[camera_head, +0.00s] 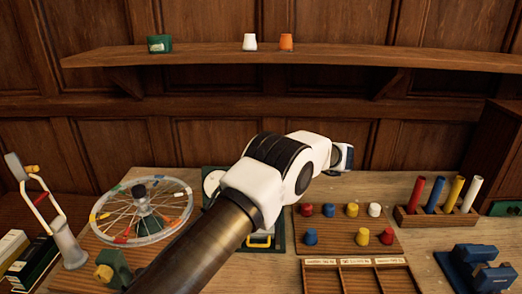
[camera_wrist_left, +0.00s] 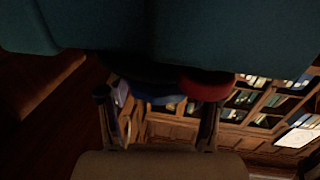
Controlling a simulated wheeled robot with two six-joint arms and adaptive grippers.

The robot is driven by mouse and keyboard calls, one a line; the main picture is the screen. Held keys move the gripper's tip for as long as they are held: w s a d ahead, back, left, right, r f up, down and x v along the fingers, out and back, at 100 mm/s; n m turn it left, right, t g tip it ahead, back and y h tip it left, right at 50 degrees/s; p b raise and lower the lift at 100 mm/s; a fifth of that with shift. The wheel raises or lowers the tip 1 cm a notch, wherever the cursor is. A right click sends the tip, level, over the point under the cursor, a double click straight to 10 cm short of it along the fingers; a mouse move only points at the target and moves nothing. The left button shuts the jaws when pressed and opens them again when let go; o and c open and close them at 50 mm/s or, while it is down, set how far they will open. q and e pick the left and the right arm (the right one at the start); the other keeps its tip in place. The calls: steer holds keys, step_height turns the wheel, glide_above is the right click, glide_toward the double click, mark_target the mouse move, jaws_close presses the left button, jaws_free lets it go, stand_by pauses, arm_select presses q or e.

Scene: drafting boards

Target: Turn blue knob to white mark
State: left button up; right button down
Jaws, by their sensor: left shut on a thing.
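In the left wrist view my left gripper (camera_wrist_left: 157,101) is shut on the blue knob (camera_wrist_left: 158,98), which is dark and partly hidden below a teal surface (camera_wrist_left: 180,30). A red round part (camera_wrist_left: 208,87) is beside the right finger. My right gripper is not in view.
A spoked wheel (camera_head: 142,210) stands left of my arm. To the right are a board of coloured knobs (camera_head: 340,235), a divided wooden tray (camera_head: 358,263), a rack of coloured cylinders (camera_head: 440,215) and a blue device (camera_head: 478,268). A shelf (camera_head: 200,55) runs above.

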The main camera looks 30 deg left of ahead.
arm_select(q)
steer(key=shift+f, duration=0.2)
steer(key=o, duration=1.1)
steer(key=shift+o, duration=0.2)
steer(key=shift+s+a, duration=0.1)
steer(key=shift+a, duration=0.15)
steer(key=shift+r, duration=0.1)
steer(key=shift+d+r, duration=0.15)
steer(key=shift+r, duration=0.15)
step_height(320, 180, up, 9)
steer(key=shift+r, duration=0.15)
